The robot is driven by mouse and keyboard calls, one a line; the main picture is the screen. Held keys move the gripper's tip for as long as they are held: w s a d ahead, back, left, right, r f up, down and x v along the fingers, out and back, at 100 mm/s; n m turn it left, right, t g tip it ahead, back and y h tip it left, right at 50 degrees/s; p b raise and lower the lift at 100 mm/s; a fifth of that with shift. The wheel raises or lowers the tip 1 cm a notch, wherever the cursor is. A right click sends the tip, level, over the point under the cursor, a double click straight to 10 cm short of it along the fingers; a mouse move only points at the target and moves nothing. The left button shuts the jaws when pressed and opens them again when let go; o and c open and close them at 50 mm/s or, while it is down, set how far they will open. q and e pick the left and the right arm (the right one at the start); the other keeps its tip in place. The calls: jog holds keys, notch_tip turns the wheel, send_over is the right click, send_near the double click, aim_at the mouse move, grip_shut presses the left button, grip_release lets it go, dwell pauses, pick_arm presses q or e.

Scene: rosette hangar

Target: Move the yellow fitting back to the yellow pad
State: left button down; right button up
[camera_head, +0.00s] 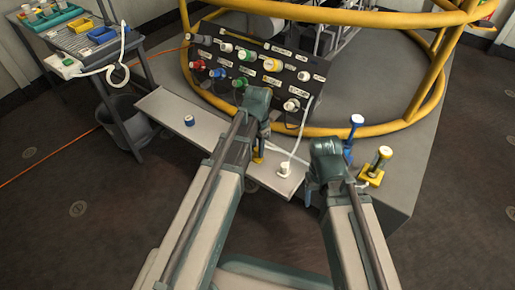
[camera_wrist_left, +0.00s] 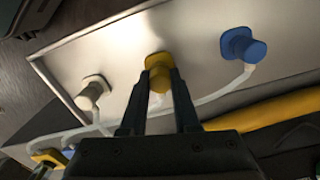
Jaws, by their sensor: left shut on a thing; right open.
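My left gripper (camera_head: 259,143) is shut on the yellow fitting (camera_wrist_left: 160,78) over the pale shelf (camera_head: 203,131). In the left wrist view the fitting stands between the fingertips (camera_wrist_left: 163,80), with a yellow square pad (camera_wrist_left: 156,59) right behind its far end. I cannot tell whether they touch. In the head view only a bit of yellow (camera_head: 258,155) shows below the gripper. My right gripper (camera_head: 327,163) is open to the right of the shelf; its fingertips are mostly hidden by the arm.
White cables cross near the gripper. A connector panel (camera_head: 245,65) stands behind.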

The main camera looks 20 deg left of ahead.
pick_arm(q)
jog(key=shift+f+b, duration=0.35)
dwell(0.9)
jog(key=c, duration=0.6)
grip_release()
jog(key=shift+o, duration=0.2)
jog(key=shift+r, duration=0.1)
notch_tip(320, 180, up, 14)
jog(key=p, duration=1.3)
jog(key=shift+f+p, duration=0.2)
jog(key=shift+p, duration=0.2)
